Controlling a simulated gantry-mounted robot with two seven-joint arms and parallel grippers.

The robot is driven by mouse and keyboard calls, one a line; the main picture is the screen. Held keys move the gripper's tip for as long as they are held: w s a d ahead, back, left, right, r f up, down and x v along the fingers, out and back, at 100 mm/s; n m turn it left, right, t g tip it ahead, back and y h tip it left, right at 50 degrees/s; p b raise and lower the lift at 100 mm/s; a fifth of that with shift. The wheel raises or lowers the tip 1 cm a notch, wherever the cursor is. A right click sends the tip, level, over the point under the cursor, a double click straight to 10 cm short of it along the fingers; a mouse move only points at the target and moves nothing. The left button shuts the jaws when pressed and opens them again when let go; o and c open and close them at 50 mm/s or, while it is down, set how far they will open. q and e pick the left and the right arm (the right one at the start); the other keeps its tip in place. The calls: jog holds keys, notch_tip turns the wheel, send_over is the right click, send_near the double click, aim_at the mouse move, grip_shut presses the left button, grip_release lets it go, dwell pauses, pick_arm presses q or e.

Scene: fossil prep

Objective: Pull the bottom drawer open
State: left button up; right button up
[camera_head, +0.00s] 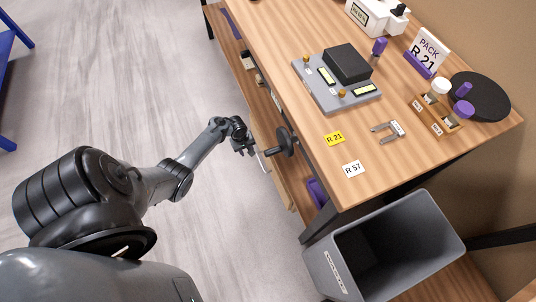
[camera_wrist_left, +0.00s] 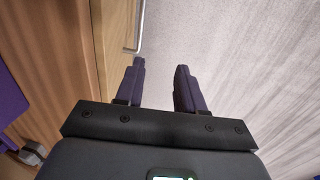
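The wooden drawer front (camera_head: 279,182) is under the near side of the bench and is seen steeply from above. A thin metal bar handle (camera_head: 262,162) stands out from it. In the left wrist view the handle (camera_wrist_left: 139,28) lies beyond the fingertips, beside the wooden front (camera_wrist_left: 115,35). My left gripper (camera_head: 247,151) is beside the handle in the head view. In the left wrist view the left gripper (camera_wrist_left: 160,68) is open, with nothing between its fingers. Whether a finger touches the handle I cannot tell. My right gripper is not in view.
A grey bin (camera_head: 328,262) stands at the bench's near end. The bench top (camera_head: 300,115) holds a grey device, labels and a small rack. The floor (camera_head: 110,90) left of the bench is clear.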

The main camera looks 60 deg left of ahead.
aim_at(259, 159)
pick_arm(q)
jog(key=shift+t, duration=0.4)
jog(key=w+f+b, duration=0.1)
jog(key=f+b, duration=0.3)
jog(key=w+f+b, duration=0.2)
jog(key=f+b, duration=0.2)
jog(key=f, duration=0.1)
jog(key=w+d+f+b, duration=0.1)
jog(key=w+f+b, duration=0.1)
jog(key=f+b, duration=0.2)
jog(key=shift+w+f+b, duration=0.2)
jog(key=shift+f+b, duration=0.1)
jog(key=shift+b, duration=0.15)
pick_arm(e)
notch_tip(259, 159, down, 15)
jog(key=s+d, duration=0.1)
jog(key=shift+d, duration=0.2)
pick_arm(q)
jog(key=shift+a, duration=0.15)
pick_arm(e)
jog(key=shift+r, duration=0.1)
pick_arm(q)
grip_shut()
